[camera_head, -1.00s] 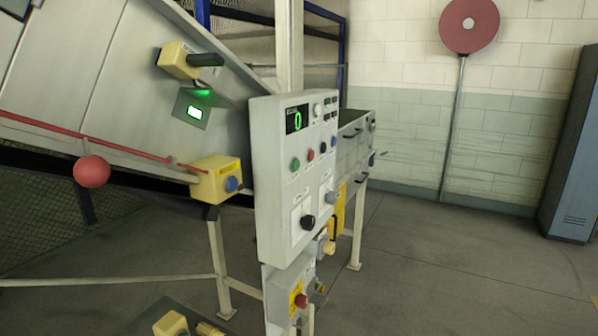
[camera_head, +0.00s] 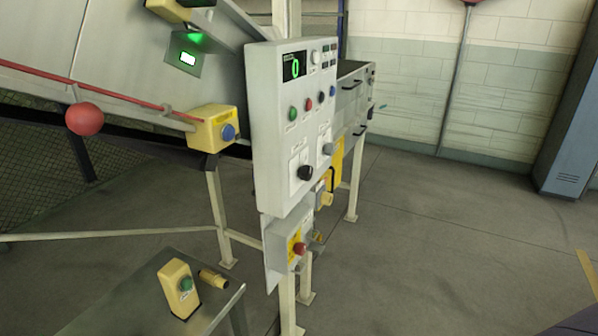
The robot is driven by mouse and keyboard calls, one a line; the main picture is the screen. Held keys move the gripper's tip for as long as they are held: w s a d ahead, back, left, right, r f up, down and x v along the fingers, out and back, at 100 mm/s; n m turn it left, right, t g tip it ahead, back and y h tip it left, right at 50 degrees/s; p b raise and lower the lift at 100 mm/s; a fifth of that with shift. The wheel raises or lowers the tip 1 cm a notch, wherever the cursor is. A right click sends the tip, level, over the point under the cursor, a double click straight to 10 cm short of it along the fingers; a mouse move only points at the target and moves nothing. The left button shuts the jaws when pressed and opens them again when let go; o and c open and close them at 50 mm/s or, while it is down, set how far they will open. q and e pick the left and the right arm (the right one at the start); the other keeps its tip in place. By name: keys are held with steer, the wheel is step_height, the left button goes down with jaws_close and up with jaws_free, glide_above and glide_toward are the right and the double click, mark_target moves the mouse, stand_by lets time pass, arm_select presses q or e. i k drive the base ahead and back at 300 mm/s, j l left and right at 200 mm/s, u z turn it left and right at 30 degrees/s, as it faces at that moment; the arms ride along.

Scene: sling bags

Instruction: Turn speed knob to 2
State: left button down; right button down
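The grey control panel (camera_head: 266,130) stands in the middle of the head view, turned at an angle to me. Its small black display (camera_head: 294,66) shows a green 0. A black rotary knob (camera_head: 305,172) sits on a white plate low on the panel, and a grey knob (camera_head: 328,148) sits to its right. The labels are too small to read, so I cannot tell which is the speed knob or its setting. Neither of my grippers is in view.
A yellow box with a blue button (camera_head: 212,128) is left of the panel. Below are a box with a red button (camera_head: 296,247) and a low table (camera_head: 130,300) holding a yellow button box (camera_head: 179,288). The floor (camera_head: 440,250) at right is open.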

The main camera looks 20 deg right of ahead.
mark_target(305, 173)
steer(key=l+u, duration=0.2)
steer(key=u, duration=0.15)
steer(key=i+l+u, duration=0.1)
steer(key=l+u, duration=0.15)
steer(key=u, duration=0.15)
steer(key=l+u, duration=0.2)
steer(key=l, duration=0.35)
steer(key=k+l+u, duration=0.2)
steer(key=l, duration=1.05)
steer(key=k+l+u, duration=0.15)
steer(key=l, duration=1.3)
steer(key=k+u, duration=0.05)
